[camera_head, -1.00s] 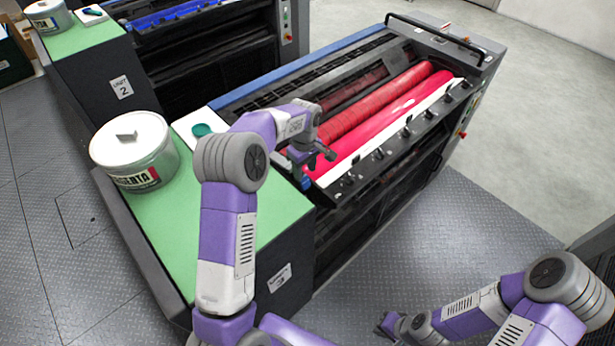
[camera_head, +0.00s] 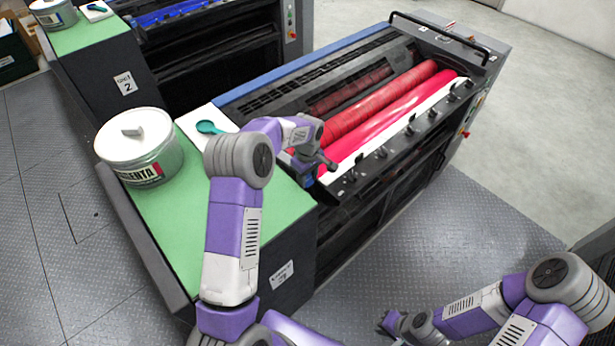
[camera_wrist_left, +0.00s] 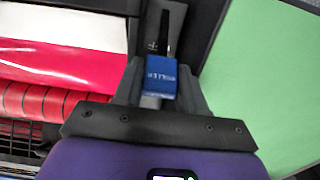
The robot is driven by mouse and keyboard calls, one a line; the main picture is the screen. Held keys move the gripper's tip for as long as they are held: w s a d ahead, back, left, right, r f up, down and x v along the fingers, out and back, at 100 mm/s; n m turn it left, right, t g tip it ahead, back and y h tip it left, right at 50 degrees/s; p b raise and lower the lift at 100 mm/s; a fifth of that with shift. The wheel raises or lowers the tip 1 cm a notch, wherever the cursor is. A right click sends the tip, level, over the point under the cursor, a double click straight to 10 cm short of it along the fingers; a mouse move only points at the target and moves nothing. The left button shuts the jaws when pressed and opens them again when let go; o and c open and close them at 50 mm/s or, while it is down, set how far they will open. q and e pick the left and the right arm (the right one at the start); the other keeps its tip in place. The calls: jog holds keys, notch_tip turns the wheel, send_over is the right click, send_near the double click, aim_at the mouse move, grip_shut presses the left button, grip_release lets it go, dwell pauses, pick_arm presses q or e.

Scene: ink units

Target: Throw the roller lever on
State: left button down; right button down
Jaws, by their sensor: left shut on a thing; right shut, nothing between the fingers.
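The roller lever is a blue handle marked "ROLLER" (camera_wrist_left: 161,77), set in a slotted metal plate (camera_wrist_left: 165,30) in the left wrist view. My left gripper (camera_wrist_left: 160,88) is shut on this blue handle, one finger on each side of it. In the head view my left gripper (camera_head: 312,183) is at the near left corner of the press, and my wrist hides most of the lever. My right gripper (camera_head: 388,322) is shut and empty, low over the floor at the bottom of the view.
Red rollers (camera_head: 385,105) lie in the open press beside the lever. A black rail (camera_head: 440,35) runs along the far end.

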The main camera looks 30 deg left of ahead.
pick_arm(q)
jog(key=shift+s+d+r+y+b, duration=0.15)
jog(key=shift+d+y+b, duration=0.4)
jog(key=shift+b, duration=0.35)
jog(key=s+d+t+y+b, duration=0.2)
jog(key=d+y+b, duration=0.2)
jog(key=b, duration=0.6)
jog(key=shift+s+d, duration=0.3)
jog(key=shift+d, duration=0.7)
jog(key=c, duration=1)
grip_release()
jog(key=shift+r, duration=0.2)
